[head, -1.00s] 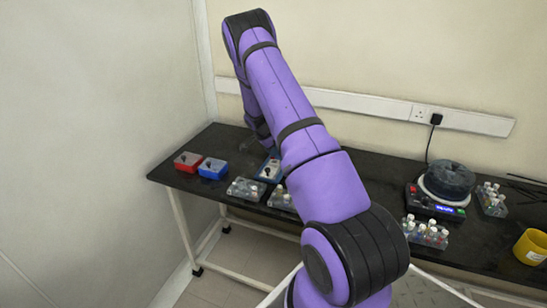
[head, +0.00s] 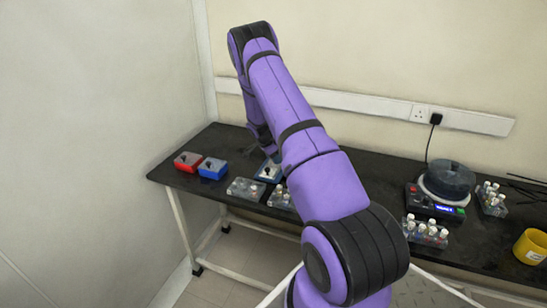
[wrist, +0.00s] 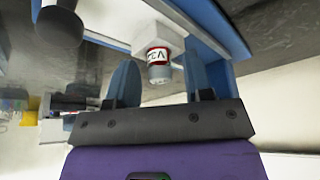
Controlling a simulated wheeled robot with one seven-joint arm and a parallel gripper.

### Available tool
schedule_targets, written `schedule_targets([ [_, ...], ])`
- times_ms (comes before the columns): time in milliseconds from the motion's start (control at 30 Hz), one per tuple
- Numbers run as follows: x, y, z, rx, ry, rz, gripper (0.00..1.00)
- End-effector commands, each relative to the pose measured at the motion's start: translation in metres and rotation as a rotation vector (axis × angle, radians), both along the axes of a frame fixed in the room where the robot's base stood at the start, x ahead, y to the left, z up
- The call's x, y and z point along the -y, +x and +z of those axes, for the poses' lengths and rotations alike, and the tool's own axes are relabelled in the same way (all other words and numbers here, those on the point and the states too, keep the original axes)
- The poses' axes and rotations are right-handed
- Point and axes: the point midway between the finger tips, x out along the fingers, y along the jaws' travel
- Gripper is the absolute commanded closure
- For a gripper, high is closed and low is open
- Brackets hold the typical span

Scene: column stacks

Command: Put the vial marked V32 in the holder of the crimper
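In the wrist view my gripper (wrist: 159,63) is open, its two blue fingers on either side of a small vial (wrist: 158,55) with a grey cap and a red-edged white label. Gaps show between the vial and both fingers. The label is upside down and partly seen; I cannot read its whole mark. The vial's far end meets a white round piece (wrist: 157,36) of the blue and white crimper; how deep it sits is unclear. In the head view the crimper (head: 269,171) stands on the black bench, partly behind my arm, and my fingers are hidden.
Red (head: 187,161) and blue (head: 212,168) boxes stand left of the crimper. Vial racks (head: 245,189) line the front edge. A black-topped device (head: 448,182) and a yellow mug (head: 531,246) stand right.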

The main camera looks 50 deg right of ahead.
Motion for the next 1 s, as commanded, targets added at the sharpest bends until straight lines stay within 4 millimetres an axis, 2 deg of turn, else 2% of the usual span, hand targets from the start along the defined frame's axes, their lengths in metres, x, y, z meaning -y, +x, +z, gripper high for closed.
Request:
schedule_targets([
  [167, 0.000, 0.000, 0.001, 0.000, 0.000, 0.000, 0.53],
  [333, -0.004, 0.002, 0.014, 0.001, -0.001, 0.000, 0.53],
  [700, -0.031, 0.009, 0.080, 0.002, -0.002, 0.002, 0.53],
  [833, -0.038, 0.011, 0.098, 0.002, -0.002, 0.000, 0.53],
  [1000, -0.044, 0.012, 0.111, 0.000, 0.000, 0.002, 0.53],
])
